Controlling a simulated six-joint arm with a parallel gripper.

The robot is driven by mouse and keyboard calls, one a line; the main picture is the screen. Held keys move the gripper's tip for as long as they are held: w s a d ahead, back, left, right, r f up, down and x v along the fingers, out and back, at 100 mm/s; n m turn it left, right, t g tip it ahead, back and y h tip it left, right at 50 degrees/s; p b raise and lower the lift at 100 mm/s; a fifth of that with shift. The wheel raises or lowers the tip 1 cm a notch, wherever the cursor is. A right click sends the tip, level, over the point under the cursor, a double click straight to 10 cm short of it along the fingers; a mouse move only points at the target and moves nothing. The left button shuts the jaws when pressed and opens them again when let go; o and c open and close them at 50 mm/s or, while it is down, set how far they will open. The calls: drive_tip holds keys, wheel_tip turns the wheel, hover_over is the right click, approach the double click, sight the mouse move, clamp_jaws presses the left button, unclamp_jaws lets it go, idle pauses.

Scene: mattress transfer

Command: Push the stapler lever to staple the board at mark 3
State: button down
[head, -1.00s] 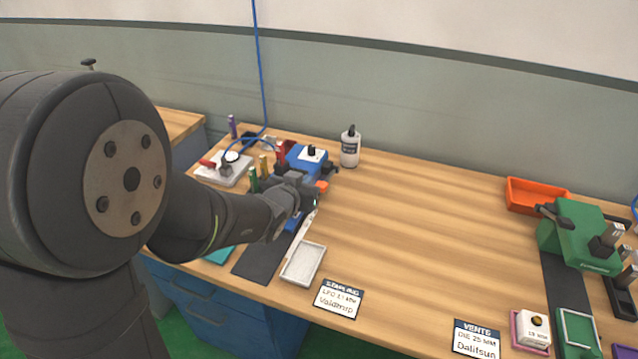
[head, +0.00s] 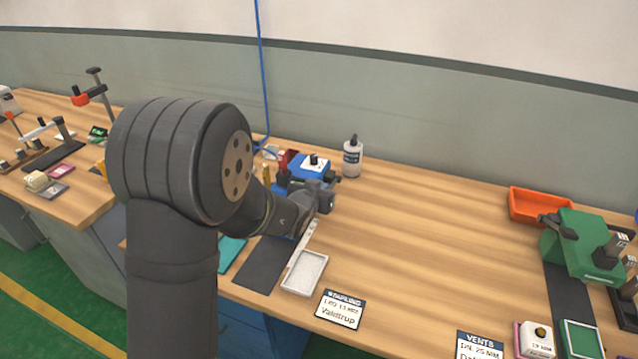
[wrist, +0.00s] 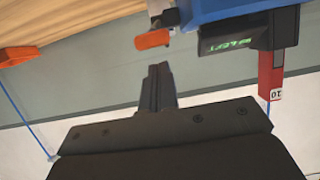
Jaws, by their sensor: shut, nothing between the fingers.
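The blue stapler (head: 312,172) stands towards the back of the bench in the head view. Part of its blue body (wrist: 235,12) and its orange lever end (wrist: 152,39) show at the top of the wrist view. My gripper (wrist: 158,70) is shut and empty. Its fingertips appear just below the orange end in the wrist picture, with a visible gap. In the head view my wrist covers the stapler's front and the lever. A narrow pale strip (head: 303,243) runs forward from under my wrist; I cannot tell whether it is the board. Mark 3 cannot be made out.
A white bottle (head: 352,160) stands right of the stapler. A white tray (head: 283,284) and a dark mat (head: 252,270) lie in front. A green machine (head: 580,245) and an orange bin (head: 512,207) are at the right. The bench middle is clear.

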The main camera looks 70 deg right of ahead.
drive_tip(key=shift+a+f, duration=0.1)
drive_tip(key=shift+f, duration=0.6)
drive_tip(key=f, duration=0.2)
drive_tip(key=a+f, duration=0.1)
drive_tip(key=f, duration=0.4)
drive_tip(key=shift+a, duration=0.3)
wheel_tip(320, 180, up, 5)
drive_tip(key=a, duration=1)
drive_tip(key=shift+a+f, duration=0.25)
drive_tip(key=shift+a, duration=0.15)
